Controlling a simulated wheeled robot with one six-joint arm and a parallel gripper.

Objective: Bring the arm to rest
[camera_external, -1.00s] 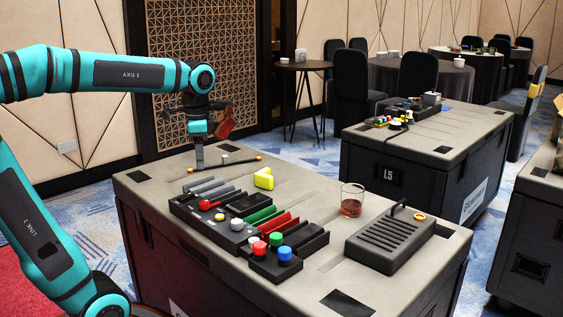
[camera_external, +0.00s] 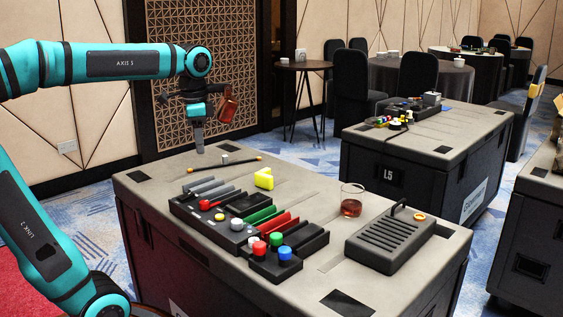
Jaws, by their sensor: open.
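My gripper (camera_external: 199,148) hangs from my teal arm and points down at the far left of the near case top. Its tip is small in this view and the jaw gap is hard to make out, but it looks open, with nothing seen in it. A dark stick with yellow ends (camera_external: 237,162) and a small grey cube (camera_external: 225,158) lie on the case just right of and below the gripper tip. The gripper looks a little above the case top.
A second case (camera_external: 425,150) stands behind.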

